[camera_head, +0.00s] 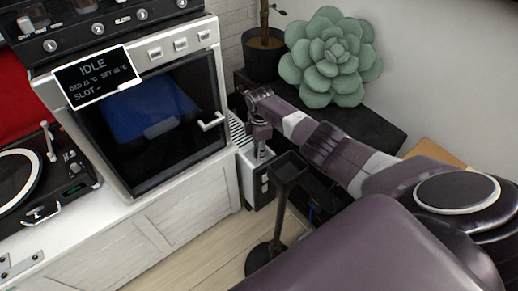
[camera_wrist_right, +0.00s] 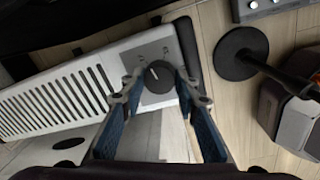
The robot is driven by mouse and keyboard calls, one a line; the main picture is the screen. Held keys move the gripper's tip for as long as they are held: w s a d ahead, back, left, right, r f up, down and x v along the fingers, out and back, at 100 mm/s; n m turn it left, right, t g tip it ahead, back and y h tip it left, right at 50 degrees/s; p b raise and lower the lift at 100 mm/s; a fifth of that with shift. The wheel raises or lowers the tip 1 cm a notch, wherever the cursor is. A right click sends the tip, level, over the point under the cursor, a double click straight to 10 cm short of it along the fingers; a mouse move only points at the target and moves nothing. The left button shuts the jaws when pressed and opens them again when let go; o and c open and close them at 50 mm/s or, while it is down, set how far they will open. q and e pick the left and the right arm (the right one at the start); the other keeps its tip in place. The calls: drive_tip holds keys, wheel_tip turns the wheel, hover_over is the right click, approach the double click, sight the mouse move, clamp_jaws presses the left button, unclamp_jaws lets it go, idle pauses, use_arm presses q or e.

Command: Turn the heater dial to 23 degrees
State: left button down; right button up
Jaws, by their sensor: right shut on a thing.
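The heater (camera_head: 257,177) is a white box with a slotted top, standing on the floor to the right of the white cabinet. Its slotted grille also shows in the right wrist view (camera_wrist_right: 60,97). The black round heater dial (camera_wrist_right: 158,77) has a light pointer line and sits on a grey panel at the heater's end. My right gripper (camera_wrist_right: 160,84) is shut on the dial, one finger on each side. In the head view my right gripper (camera_head: 261,152) reaches down to the heater, and the dial is hidden there. My left gripper is not in view. The scale markings are too small to read.
A black stand with a round base (camera_wrist_right: 241,54) is close to the heater. A cabinet (camera_head: 160,235) carries a machine with a display reading IDLE (camera_head: 95,75) and a turntable (camera_head: 35,175). A succulent-shaped green cushion or plant (camera_head: 330,55) is behind my arm.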

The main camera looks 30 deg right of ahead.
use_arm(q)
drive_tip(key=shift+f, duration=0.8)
use_arm(e)
drive_tip(key=shift+m, duration=0.7)
drive_tip(key=o, duration=1.2)
drive_tip(key=shift+c, duration=0.2)
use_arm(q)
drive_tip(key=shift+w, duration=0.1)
use_arm(e)
drive_tip(key=shift+r, duration=0.1)
wheel_tip(320, 180, up, 12)
drive_tip(key=shift+s+a, duration=0.15)
drive_tip(key=shift+s, duration=0.2)
drive_tip(key=shift+c, duration=0.2)
